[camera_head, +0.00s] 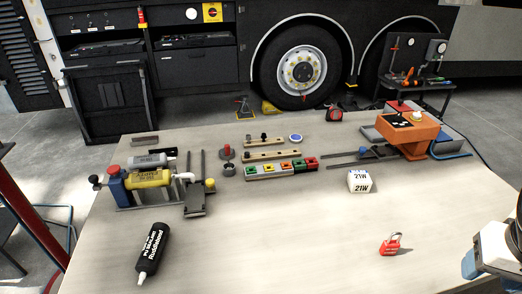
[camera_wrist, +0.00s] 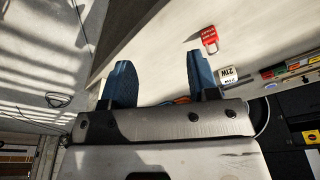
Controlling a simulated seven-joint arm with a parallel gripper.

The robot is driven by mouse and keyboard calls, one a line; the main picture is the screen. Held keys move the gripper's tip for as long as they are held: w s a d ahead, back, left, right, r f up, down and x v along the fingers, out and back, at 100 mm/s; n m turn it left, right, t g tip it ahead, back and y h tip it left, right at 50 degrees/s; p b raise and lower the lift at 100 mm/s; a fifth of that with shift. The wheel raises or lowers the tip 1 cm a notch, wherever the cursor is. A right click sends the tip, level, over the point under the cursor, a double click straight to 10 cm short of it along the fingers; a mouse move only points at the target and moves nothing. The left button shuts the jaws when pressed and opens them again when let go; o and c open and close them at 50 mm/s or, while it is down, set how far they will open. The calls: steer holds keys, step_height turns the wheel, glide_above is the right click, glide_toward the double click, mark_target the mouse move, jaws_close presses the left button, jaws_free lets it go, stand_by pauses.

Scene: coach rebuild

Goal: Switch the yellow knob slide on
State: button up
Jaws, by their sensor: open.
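The yellow knob (camera_head: 210,185) is a small ball at the left part of the table in the head view. It sits beside a dark slide plate (camera_head: 195,208) at the near end of dark rails (camera_head: 202,163). The exact position of the slide along its travel is too small to tell. My gripper is at the right edge of the head view, partly cut off, far from the yellow knob. In the wrist view my gripper (camera_wrist: 160,75) has its two blue fingers spread wide with nothing between them. The yellow knob is not visible in the wrist view.
A pump-like assembly with a yellow cylinder (camera_head: 150,178) stands left of the knob. A black bottle (camera_head: 152,250) lies nearer. A white 21W box (camera_head: 359,181), red padlock (camera_head: 391,244), colored switch row (camera_head: 282,169) and another slide with a blue knob (camera_head: 363,153) lie rightward. The front middle is clear.

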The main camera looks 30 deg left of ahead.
steer(key=w+a+f+n+g, duration=0.1)
steer(key=w+a+n, duration=0.2)
steer(key=w+a, duration=0.3)
steer(key=w+a+n+g, duration=0.1)
steer(key=w+a+n, duration=0.2)
steer(key=a, duration=0.5)
steer(key=n, duration=1.9)
glide_above(210, 180)
step_height(210, 180, down, 8)
steer(key=shift+s, duration=0.15)
steer(key=shift+f, duration=0.15)
steer(key=shift+f, duration=3.75)
jaws_close()
